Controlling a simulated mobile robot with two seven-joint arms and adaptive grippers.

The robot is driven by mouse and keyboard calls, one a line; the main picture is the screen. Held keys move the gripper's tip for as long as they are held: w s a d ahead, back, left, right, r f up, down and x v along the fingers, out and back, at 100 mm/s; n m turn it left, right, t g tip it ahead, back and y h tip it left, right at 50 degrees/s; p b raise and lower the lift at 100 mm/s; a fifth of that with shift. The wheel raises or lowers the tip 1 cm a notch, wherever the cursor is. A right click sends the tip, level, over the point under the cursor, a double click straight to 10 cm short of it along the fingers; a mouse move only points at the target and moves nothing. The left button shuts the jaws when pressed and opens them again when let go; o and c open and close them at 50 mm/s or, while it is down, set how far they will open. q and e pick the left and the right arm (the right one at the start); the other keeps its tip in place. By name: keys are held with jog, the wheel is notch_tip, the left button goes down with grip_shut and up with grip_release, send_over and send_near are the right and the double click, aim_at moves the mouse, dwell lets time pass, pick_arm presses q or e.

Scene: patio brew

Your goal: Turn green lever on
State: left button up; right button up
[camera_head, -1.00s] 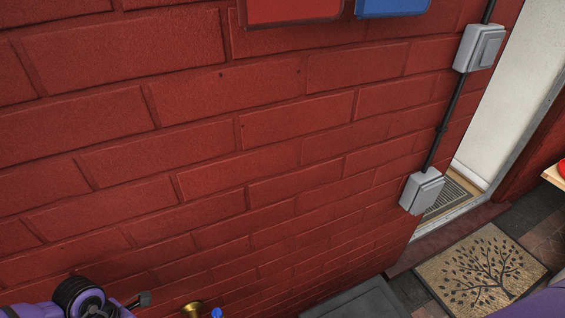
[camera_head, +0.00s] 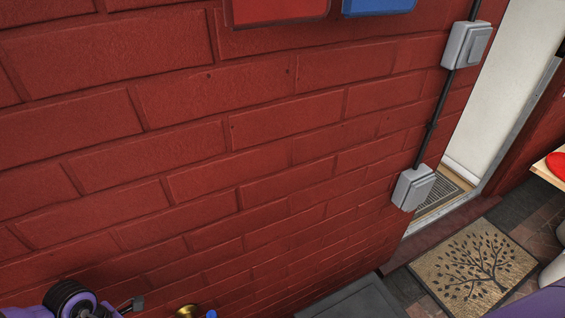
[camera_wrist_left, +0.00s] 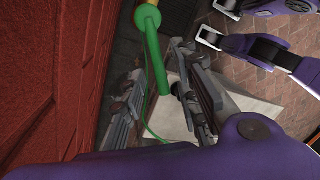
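The green lever (camera_wrist_left: 163,68) shows in the left wrist view as a round green knob with a green bar hanging below it. Its bar reaches down between the two fingers of my left gripper (camera_wrist_left: 160,97), which is open around it; I cannot tell whether either finger touches it. In the head view only a fingertip of my left gripper (camera_head: 131,304) shows at the bottom left. My right gripper (camera_wrist_left: 217,24) shows at the top of the left wrist view with its fingertips apart and nothing between them.
A red brick wall (camera_head: 200,140) runs close beside my left gripper. A brass fitting (camera_head: 186,312) with blue pieces shows at the bottom edge. Grey boxes (camera_head: 413,188) hang on the wall. A doormat (camera_head: 470,265) lies on the paving by a doorway.

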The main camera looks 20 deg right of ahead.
jog(key=shift+w, duration=0.25)
pick_arm(q)
notch_tip(320, 180, up, 10)
pick_arm(e)
jog(key=shift+w+a+r, duration=0.1)
jog(key=shift+w, duration=0.35)
jog(key=shift+w+a+r, duration=0.1)
jog(key=shift+w, duration=0.35)
pick_arm(q)
jog(key=shift+c, duration=0.4)
